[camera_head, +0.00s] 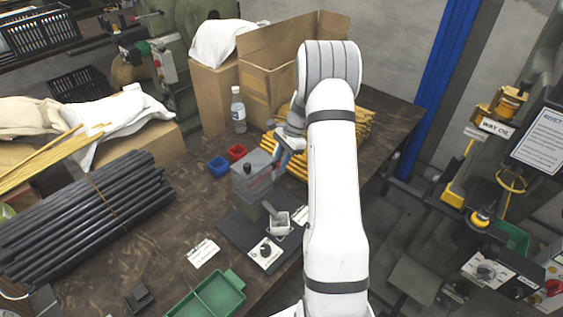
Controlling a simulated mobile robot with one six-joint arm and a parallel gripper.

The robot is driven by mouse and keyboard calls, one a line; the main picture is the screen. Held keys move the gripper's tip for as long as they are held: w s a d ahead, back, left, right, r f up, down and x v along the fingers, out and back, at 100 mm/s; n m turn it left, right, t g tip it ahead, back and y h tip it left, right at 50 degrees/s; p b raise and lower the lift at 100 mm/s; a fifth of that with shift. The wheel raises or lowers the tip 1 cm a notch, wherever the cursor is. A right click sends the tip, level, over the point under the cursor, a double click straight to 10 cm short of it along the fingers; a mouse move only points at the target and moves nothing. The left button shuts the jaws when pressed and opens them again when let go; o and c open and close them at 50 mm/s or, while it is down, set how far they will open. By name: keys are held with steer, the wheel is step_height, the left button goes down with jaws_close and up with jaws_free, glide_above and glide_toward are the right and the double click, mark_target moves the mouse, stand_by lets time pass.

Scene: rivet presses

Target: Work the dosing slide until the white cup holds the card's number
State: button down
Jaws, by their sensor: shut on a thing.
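The grey dosing block (252,178) with a black knob on top stands on a dark base plate (235,228) on the workbench. A grey spout slopes down from it to the white cup (280,224), which stands upright on the plate. What the cup holds is too small to tell. My gripper (280,163) is at the block's right side, shut on what appears to be the dosing slide; the grip itself is mostly hidden. A white card (203,253) lies left of the plate; its writing is too small to read.
A white panel with a black dial (265,254) is at the plate's front. Blue (218,163) and red (237,152) bins and a bottle (238,110) stand behind. A green tray (210,298) is in front, black rods (85,215) left, yellow bars (360,126) behind my arm.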

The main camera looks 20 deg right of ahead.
steer(key=shift+w+d+r, duration=0.2)
steer(key=shift+d, duration=0.1)
steer(key=c, duration=1.5)
jaws_free()
steer(key=shift+f, duration=0.1)
steer(key=shift+c, duration=0.2)
steer(key=shift+o, duration=1.4)
steer(key=shift+a, duration=0.1)
steer(key=v, duration=0.7)
steer(key=shift+r+b, duration=0.4)
